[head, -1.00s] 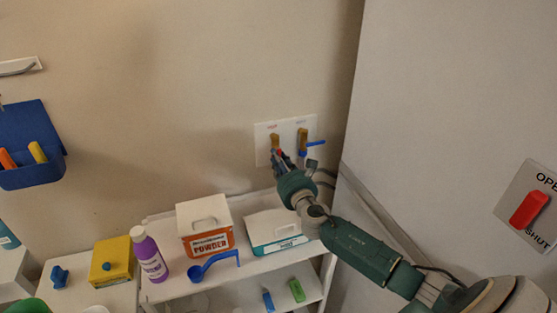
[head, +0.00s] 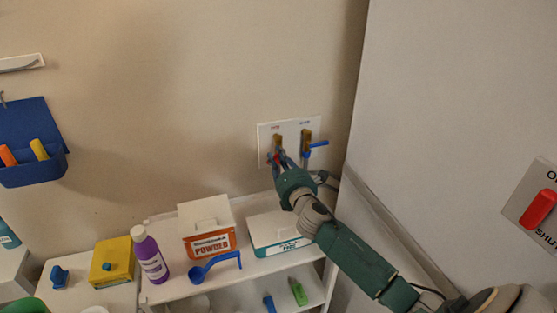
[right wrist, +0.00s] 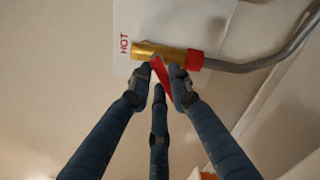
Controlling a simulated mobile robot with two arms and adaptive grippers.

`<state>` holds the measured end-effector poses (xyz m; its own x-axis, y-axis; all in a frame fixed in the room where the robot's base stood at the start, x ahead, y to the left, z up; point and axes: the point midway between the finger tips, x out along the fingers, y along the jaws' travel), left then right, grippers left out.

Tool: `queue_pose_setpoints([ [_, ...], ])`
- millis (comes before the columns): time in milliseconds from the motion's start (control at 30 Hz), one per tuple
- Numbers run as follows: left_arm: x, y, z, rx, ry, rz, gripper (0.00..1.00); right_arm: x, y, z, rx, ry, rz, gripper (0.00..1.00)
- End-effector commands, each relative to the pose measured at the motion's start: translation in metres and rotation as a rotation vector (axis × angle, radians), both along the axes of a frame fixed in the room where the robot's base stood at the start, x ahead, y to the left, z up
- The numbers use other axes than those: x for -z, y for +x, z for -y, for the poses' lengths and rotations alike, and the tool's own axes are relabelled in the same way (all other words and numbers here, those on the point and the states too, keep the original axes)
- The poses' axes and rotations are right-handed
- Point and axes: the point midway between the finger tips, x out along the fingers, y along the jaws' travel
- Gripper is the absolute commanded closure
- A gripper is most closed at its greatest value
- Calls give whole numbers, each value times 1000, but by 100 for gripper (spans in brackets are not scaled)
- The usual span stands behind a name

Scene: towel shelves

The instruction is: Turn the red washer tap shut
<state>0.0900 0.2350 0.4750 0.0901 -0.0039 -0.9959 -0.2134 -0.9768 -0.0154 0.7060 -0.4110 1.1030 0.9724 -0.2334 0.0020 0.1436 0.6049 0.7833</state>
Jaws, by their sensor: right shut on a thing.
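The red washer tap has a brass body (head: 277,141) on a white wall plate and is labelled HOT in the right wrist view, where its brass body (right wrist: 160,52) also shows. Its red lever (right wrist: 162,80) slants down from the brass body. My right gripper (head: 279,160) is at this tap, below the brass body. In the right wrist view its dark fingers (right wrist: 163,86) are closed around the red lever, one on each side and a third below. The fingers partly hide the lever. My left gripper is not in view.
A second tap with a blue lever (head: 318,143) is close to the right on the same plate (head: 291,127). A grey hose (right wrist: 255,66) leaves the red collar. Below stands a shelf with a powder box (head: 207,229) and purple bottle (head: 150,257). A large pale panel stands at right.

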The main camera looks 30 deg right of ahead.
Motion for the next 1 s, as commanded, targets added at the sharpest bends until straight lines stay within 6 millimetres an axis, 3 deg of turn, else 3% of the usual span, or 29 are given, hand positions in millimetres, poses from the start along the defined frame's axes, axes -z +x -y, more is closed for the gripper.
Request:
queue_pose_setpoints([
  [500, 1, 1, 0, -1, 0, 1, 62, -3, -1, -2, 3, 453, 99, 100],
  [1000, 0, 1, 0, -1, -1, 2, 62, -5, -1, -2, 4, 661, 145, 100],
])
